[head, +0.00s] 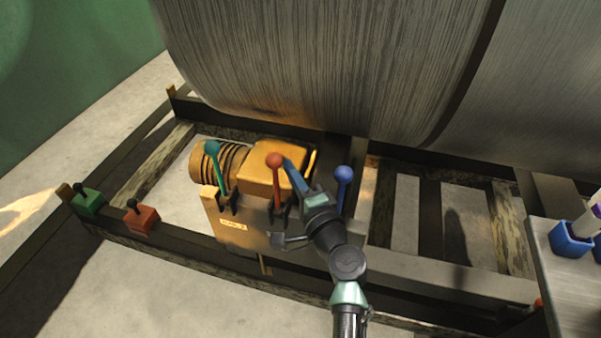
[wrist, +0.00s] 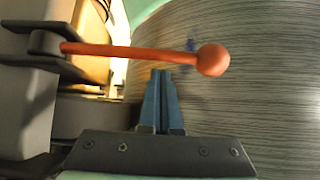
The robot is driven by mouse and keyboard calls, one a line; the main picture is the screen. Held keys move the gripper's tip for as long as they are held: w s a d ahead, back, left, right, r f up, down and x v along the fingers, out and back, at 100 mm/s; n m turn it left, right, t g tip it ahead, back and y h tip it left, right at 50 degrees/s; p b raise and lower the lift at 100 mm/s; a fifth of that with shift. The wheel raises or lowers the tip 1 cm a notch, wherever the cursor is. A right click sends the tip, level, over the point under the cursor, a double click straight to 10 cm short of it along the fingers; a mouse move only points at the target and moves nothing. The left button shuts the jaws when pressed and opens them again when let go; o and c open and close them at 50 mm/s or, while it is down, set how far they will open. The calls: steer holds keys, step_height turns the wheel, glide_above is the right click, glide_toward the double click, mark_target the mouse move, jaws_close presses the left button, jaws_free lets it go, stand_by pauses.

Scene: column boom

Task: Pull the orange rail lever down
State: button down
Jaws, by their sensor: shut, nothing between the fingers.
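The orange lever (head: 276,180) stands upright on the yellow control box, between a teal lever (head: 217,170) and a blue lever (head: 343,184). It has a round orange knob. In the wrist view the orange lever (wrist: 130,52) lies across the picture, with its knob (wrist: 213,60) at the right and its pivot bracket at the left. My gripper (head: 288,163) is close to the right of the lever's upper part. In the wrist view my gripper (wrist: 162,75) is shut and empty, its fingertips just below the rod, near the knob. I cannot tell whether they touch.
A large metal roll (head: 330,60) fills the space behind the levers. The yellow control box (head: 235,230) carries the levers. Green (head: 88,203) and red (head: 141,218) switch boxes sit on the frame at left. A grey table (head: 570,290) stands at right.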

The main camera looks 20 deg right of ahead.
steer(key=shift+s+a+r, duration=0.15)
steer(key=shift+s+a, duration=0.7)
steer(key=shift+f, duration=0.2)
